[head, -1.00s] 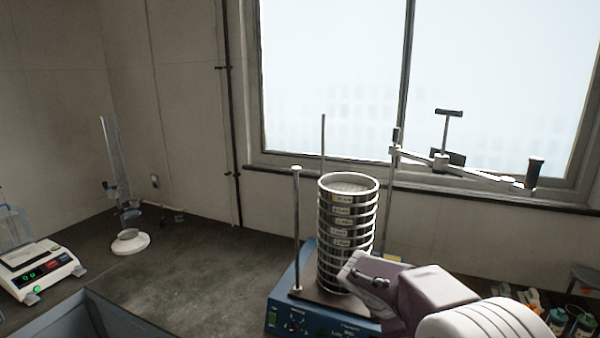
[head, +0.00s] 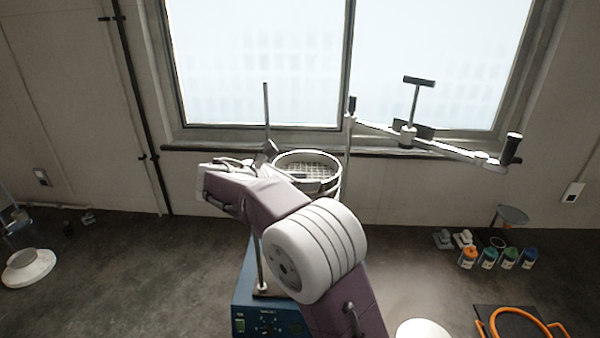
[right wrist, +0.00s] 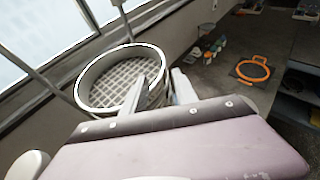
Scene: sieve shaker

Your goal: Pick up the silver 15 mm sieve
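The topmost sieve (head: 306,158) is a silver ring with a coarse grid mesh. It sits at the top of the stack on the blue shaker (head: 262,312), and the right wrist view shows its rim and grid (right wrist: 118,84) closely. My right arm hides most of the stack, and no size label is readable now. My right gripper (head: 268,152) is at the left side of the top sieve. In the right wrist view a grey finger (right wrist: 134,98) overlaps the sieve's near rim. Whether it touches or grips the rim cannot be seen. My left gripper is out of view.
The shaker's thin rods (head: 266,115) rise beside the stack. A clamp arm with a black T-handle (head: 419,80) swings out to the right. Several small bottles (head: 488,258) and an orange ring (head: 518,324) lie at the right. A white round-based stand (head: 28,266) is at far left.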

